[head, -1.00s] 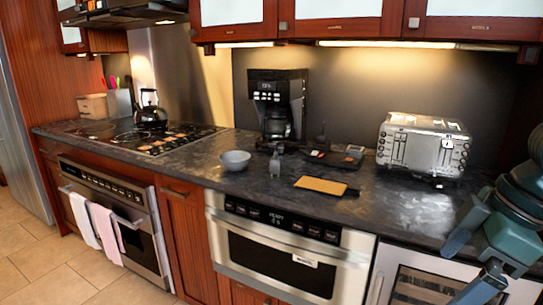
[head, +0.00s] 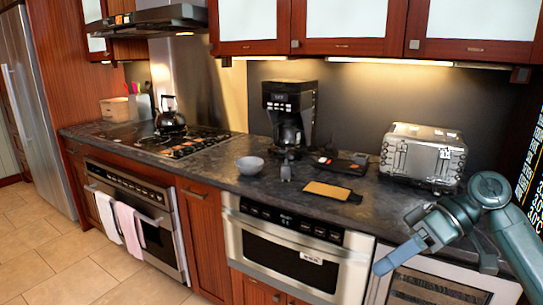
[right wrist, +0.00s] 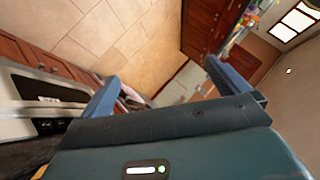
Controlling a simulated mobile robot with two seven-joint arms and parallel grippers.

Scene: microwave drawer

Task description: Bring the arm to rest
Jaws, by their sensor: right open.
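My right gripper (head: 432,264) is at the lower right of the head view, in front of the counter edge, with its arm coming in from the right. It is open and empty. In the right wrist view its two blue fingers (right wrist: 161,74) stand wide apart, with floor and cabinets beyond them. The stainless microwave drawer (head: 285,262) is under the counter, left of the gripper, and looks shut. The gripper is apart from it. My left gripper is not in view.
The dark counter (head: 225,172) holds a toaster (head: 424,155), a coffee maker (head: 287,112), a grey bowl (head: 250,165), a wooden board (head: 327,190) and a kettle (head: 170,118). An oven (head: 140,220) with towels is at left. Tiled floor (head: 60,260) is clear at lower left.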

